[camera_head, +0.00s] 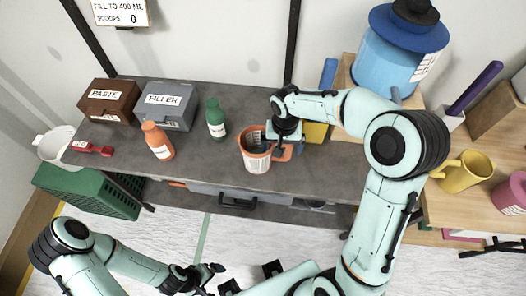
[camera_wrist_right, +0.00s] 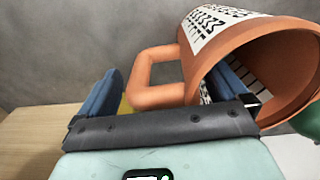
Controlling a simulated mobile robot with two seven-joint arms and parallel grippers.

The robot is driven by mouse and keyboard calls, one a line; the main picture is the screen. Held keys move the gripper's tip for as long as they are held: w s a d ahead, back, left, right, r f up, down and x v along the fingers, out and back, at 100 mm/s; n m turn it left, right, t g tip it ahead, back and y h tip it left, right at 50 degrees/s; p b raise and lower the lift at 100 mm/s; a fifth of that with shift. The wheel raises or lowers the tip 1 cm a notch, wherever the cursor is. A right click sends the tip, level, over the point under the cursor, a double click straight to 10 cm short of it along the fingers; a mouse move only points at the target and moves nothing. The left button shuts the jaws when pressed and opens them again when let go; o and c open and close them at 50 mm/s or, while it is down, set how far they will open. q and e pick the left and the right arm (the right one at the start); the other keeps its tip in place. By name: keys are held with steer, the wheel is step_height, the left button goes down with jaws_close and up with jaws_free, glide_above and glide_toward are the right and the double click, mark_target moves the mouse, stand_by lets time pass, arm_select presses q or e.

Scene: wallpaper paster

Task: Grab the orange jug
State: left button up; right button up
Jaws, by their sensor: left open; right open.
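The orange jug (camera_head: 257,160) stands on the grey workbench near its front edge in the head view, with a white printed label and a handle on its right side. My right gripper (camera_head: 281,146) is at the handle side of the jug, reaching down over it. In the right wrist view the jug (camera_wrist_right: 262,45) fills the upper right. Its handle (camera_wrist_right: 150,78) lies between my open right fingers, one outside the handle and one at the jug's rim; contact cannot be told. My left gripper (camera_head: 208,278) is open and empty, low in front of the workbench.
A green bottle (camera_head: 215,119), an orange bottle (camera_head: 157,141), a filler box (camera_head: 166,104) and a paste box (camera_head: 108,101) stand left of the jug on the workbench (camera_head: 205,168). A blue dispenser (camera_head: 393,65) and a yellow mug (camera_head: 463,172) are to the right.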

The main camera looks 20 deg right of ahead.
steer(key=c, duration=1.2)
steer(key=shift+r, duration=0.1)
steer(key=shift+c, duration=0.2)
